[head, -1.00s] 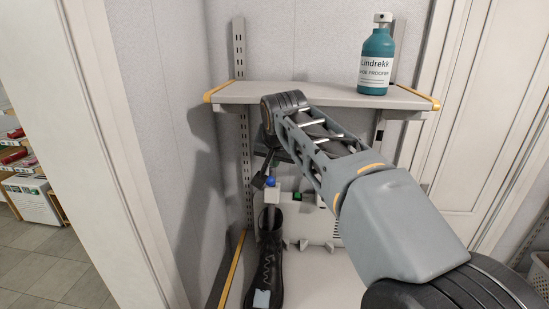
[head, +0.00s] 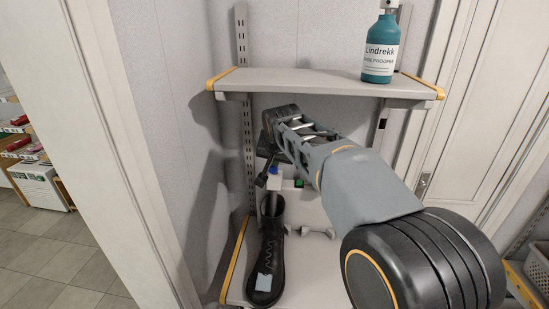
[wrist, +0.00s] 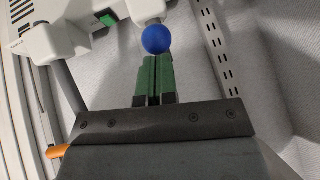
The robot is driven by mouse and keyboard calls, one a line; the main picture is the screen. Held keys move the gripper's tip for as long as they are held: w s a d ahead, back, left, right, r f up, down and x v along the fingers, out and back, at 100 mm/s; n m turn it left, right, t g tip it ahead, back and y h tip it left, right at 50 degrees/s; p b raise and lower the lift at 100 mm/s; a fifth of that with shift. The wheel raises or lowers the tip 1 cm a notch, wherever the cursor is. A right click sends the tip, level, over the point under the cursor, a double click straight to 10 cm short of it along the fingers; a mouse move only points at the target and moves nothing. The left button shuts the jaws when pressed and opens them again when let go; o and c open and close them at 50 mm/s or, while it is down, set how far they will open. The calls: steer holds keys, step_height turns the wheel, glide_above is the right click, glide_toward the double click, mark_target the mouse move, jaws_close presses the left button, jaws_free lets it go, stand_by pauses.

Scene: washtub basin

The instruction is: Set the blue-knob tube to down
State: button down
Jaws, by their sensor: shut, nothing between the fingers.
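The blue knob (head: 273,170) sits on a white block (head: 274,182) at the top of a tube in the head view. A black boot (head: 266,255) stands below that block, upright on the lower shelf. My gripper (head: 262,181) is just left of the knob. In the wrist view its green fingers (wrist: 154,80) are shut together and empty. The blue knob (wrist: 156,40) appears right beyond the fingertips there; whether they touch it I cannot tell. Most of the tube is hidden by the boot and block.
A white machine (head: 315,206) with a green button (head: 299,183) stands behind my arm. The upper shelf (head: 300,82) overhangs the gripper and holds a teal bottle (head: 380,50). A slotted upright rail (head: 249,140) and the wall are close on the left.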

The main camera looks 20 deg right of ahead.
mark_target(274, 172)
steer(key=f+b, duration=0.2)
steer(key=f, duration=0.1)
steer(key=s+f+b, duration=0.1)
steer(key=b, duration=0.1)
steer(key=shift+s+a+f, duration=0.1)
steer(key=shift+a+f, duration=0.05)
steer(key=shift+a, duration=0.1)
steer(key=shift+s+r, duration=0.15)
steer(key=shift+r, duration=0.25)
steer(key=d+p+v, duration=0.1)
steer(key=p+v, duration=0.3)
steer(key=v, duration=0.4)
steer(key=s+f+n+g, duration=0.2)
steer(key=s+f+n, duration=0.3)
steer(key=s+f, duration=1)
steer(key=s, duration=0.4)
steer(key=shift+s+f+g+y, duration=0.2)
steer(key=shift+g+y, duration=0.2)
steer(key=shift+a, duration=0.1)
